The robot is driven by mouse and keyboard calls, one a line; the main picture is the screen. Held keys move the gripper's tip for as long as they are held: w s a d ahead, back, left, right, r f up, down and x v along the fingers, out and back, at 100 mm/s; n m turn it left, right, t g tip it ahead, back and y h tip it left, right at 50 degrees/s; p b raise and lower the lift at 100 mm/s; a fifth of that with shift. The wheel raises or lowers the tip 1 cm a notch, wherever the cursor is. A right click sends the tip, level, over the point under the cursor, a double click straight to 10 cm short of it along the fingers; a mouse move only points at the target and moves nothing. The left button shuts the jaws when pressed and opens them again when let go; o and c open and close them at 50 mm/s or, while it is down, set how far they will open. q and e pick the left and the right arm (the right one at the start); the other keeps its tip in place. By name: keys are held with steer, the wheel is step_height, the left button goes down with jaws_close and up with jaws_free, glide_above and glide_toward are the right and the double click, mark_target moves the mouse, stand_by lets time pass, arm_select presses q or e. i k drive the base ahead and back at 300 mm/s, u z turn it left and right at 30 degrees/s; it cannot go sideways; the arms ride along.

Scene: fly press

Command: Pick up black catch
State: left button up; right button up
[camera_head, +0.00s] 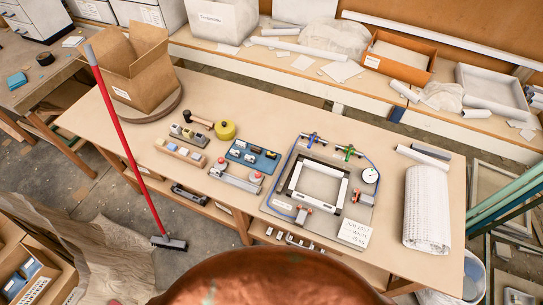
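I cannot single out the black catch with certainty at this size. Small dark and light pieces sit in a dark tray (189,136) at the left middle of the table and in a blue tray (252,157) right of it. A wooden block (180,152) in front of the dark tray also holds small pieces. A fixture plate (279,206) bears a white and black frame (296,176), blue-handled and green-handled clamps and a round dial (370,175). Neither of my grippers is in view.
The wooden table (270,110) holds a cardboard box (140,65), a yellow round object (225,130) and a white mesh roll (427,208). A red-handled broom (123,140) leans at its left. A large reddish-brown rounded form (270,280) fills the bottom centre.

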mark_target(272, 156)
steer(key=u, duration=2.6)
steer(key=i, duration=1.1)
steer(key=z, duration=2.15)
steer(key=i, duration=0.5)
steer(key=z, duration=1.95)
